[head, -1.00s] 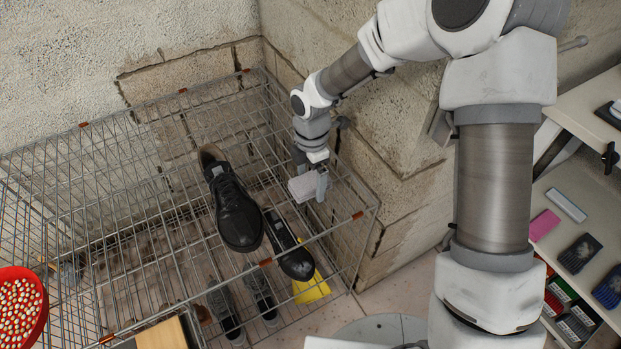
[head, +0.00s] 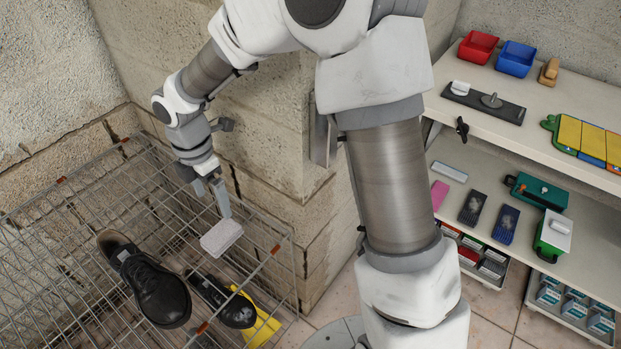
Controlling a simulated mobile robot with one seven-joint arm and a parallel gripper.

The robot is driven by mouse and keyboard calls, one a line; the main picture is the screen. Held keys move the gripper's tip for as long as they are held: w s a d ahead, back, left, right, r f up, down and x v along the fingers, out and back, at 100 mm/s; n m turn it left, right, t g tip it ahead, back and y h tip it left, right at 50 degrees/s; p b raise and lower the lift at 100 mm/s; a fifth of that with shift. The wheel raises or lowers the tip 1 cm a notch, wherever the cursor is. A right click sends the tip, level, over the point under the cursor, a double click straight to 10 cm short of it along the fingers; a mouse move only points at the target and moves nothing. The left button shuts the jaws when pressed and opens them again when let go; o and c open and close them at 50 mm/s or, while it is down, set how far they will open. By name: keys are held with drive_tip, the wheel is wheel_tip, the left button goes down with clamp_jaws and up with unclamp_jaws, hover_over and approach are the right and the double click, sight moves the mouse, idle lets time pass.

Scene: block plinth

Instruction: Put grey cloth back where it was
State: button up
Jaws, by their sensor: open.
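The grey cloth, a small pale folded pad (head: 221,237), lies on the top of the wire rack (head: 130,145) near its right side, beside the black shoes. My gripper (head: 211,200) is open just above and behind it, with its fingers apart. One fingertip is close to the cloth's upper edge. I cannot tell whether it touches. The cloth does not appear gripped.
A large black shoe (head: 155,288) and another black shoe (head: 222,300) are left of and below the cloth. Stone walls stand close behind. Shelves (head: 560,110) with bins, tools and boxes are on the right.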

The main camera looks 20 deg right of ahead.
drive_tip(key=s+d+r+m+t+h, duration=0.1)
drive_tip(key=s+d+r+m+t, duration=0.35)
drive_tip(key=d+r+m, duration=0.75)
drive_tip(key=s+d+r+m, duration=0.3)
drive_tip(key=s+d+m, duration=0.1)
drive_tip(key=s+m, duration=0.2)
drive_tip(key=s+d+r+m+t+y, duration=0.1)
drive_tip(key=s+d+r+m, duration=0.2)
drive_tip(key=s+m, duration=0.3)
drive_tip(key=shift+s+d+m, duration=0.4)
drive_tip(key=shift+s+d, duration=0.1)
drive_tip(key=shift+s, duration=0.65)
drive_tip(key=shift+r, duration=0.1)
wheel_tip(320, 180, up, 14)
drive_tip(key=p, duration=1.3)
drive_tip(key=shift+f+p, duration=0.2)
drive_tip(key=shift+p, duration=0.15)
